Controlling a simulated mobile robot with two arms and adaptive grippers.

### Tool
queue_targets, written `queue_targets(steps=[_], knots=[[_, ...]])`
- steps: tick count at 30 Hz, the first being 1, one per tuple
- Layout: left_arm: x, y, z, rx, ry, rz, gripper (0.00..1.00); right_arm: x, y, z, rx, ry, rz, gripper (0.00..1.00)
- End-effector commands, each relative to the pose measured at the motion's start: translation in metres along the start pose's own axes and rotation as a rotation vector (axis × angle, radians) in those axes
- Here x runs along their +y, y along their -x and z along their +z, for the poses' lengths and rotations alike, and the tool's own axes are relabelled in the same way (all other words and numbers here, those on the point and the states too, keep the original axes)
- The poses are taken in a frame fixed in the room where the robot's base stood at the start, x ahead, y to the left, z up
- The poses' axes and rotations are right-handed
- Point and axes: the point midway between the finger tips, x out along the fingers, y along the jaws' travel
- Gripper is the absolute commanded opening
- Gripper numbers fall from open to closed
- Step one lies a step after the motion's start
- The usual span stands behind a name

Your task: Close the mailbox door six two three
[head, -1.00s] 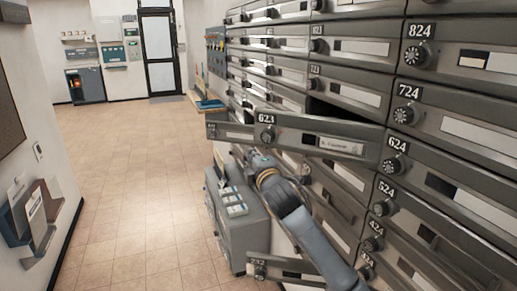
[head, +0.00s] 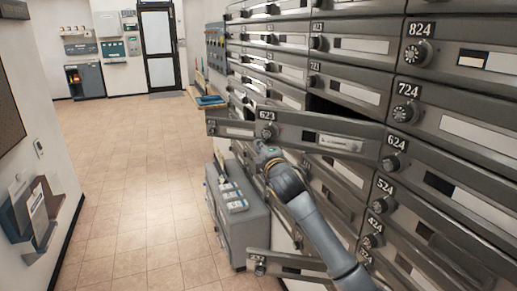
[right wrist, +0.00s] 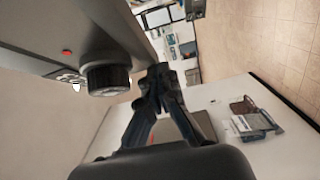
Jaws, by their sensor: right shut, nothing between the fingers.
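The grey door of mailbox 623 (head: 345,142) stands open in the head view, sticking out from the mailbox wall. Its round dial is at the left, beside the number, and a dark gap shows behind its top edge. My right gripper (head: 264,150) is shut and empty, just below the dial end of this door. In the right wrist view the shut fingertips (right wrist: 160,76) are close beside a black dial knob (right wrist: 107,76) on a grey panel (right wrist: 85,25). I cannot tell whether they touch the door. My left gripper is not in view.
Closed mailboxes such as 624 (head: 440,172) fill the right side. Another door (head: 290,268) sticks out low down. A grey cabinet (head: 238,225) stands below the gripper. The tiled floor (head: 130,180) is clear at left; a wall rack (head: 33,215) hangs left.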

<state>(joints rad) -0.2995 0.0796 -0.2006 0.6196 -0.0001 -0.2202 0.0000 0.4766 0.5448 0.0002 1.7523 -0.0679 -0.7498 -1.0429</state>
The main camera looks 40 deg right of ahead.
Motion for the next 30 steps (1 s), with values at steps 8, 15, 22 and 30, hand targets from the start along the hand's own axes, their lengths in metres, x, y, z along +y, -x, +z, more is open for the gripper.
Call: queue_targets(steps=[8, 15, 22, 30], knots=[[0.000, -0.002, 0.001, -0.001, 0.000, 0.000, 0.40, 0.000, -0.025, 0.021, -0.099, -0.003, 0.000, 0.00], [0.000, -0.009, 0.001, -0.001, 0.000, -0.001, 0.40, -0.001, -0.051, 0.050, -0.219, -0.003, 0.000, 0.00], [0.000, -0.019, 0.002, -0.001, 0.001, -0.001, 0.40, -0.002, -0.072, 0.080, -0.335, -0.003, 0.000, 0.00], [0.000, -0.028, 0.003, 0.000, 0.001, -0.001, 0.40, -0.001, -0.092, 0.115, -0.459, -0.001, -0.001, 0.00]])
